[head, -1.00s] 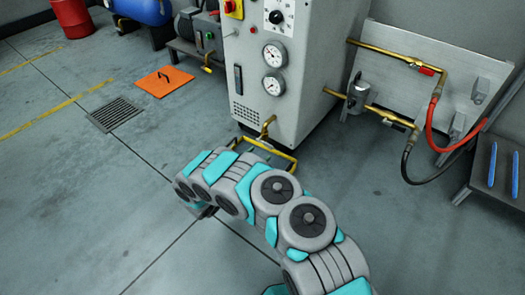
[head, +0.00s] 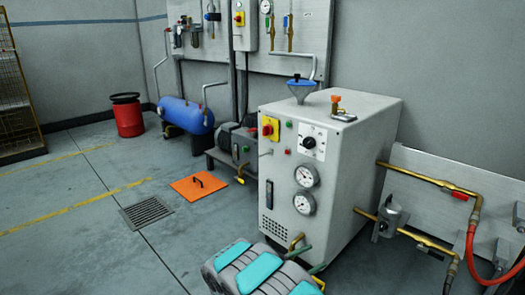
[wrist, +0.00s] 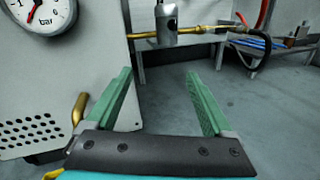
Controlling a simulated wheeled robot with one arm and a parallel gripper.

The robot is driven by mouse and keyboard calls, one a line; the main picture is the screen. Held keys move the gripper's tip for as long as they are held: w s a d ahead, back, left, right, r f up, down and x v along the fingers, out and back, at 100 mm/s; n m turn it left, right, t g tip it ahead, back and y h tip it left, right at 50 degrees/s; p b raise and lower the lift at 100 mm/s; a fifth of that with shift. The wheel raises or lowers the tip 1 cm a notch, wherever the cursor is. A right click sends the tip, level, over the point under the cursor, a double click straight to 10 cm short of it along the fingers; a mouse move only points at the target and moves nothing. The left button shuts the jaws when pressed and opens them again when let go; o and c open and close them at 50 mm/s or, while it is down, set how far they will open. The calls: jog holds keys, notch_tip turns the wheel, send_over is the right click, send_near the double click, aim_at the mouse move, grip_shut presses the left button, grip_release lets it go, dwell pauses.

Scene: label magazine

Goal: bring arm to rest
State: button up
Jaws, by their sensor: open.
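My gripper (wrist: 158,98) shows in the wrist view with its two green fingers spread apart and nothing between them. It is in front of the right part of the grey machine cabinet (wrist: 100,60), beside a brass outlet (wrist: 79,108). In the head view my arm enters at the bottom middle, low in front of the cabinet (head: 350,190). I cannot tell whether the arm touches anything.
Brass pipes with a red-handled valve (head: 459,196) run right of the cabinet, with a red hose (head: 490,275). An orange floor plate (head: 199,186), a drain grate (head: 146,212) and a blue tank (head: 186,115) stand left. The floor at front left is clear.

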jog(key=s+d+r+m+g+p, duration=0.1)
jog(key=s+d+r+m+g, duration=0.4)
jog(key=r, duration=0.3)
jog(key=s+d+r+m+g+p, duration=0.1)
jog(key=s+d+r+m+g, duration=0.2)
jog(key=s+d+r, duration=0.3)
jog(key=s+d+r+m+g+y+p, duration=0.1)
jog(key=s+d+r+m+g+y, duration=0.1)
jog(key=s+r+m, duration=0.3)
jog(key=s+d+r+m+g+y+p, duration=0.1)
jog(key=s+d+r+g, duration=0.1)
jog(key=s+r, duration=0.35)
jog(key=s+a+r+m+g+y+p, duration=0.1)
jog(key=s+a+m+y, duration=0.15)
jog(key=s, duration=0.55)
jog(key=s+a+r+m+y+p, duration=0.1)
jog(key=s+a+m+y, duration=0.2)
jog(key=s, duration=0.5)
jog(key=s+a+r+m+t+y+p, duration=0.2)
jog(key=s+a+r+y, duration=0.1)
jog(key=s+a+y, duration=0.4)
jog(key=s+a, duration=0.3)
jog(key=a, duration=0.1)
jog(key=shift+s+a+p, duration=0.15)
jog(key=shift+a+p, duration=0.15)
jog(key=shift+m+y, duration=0.25)
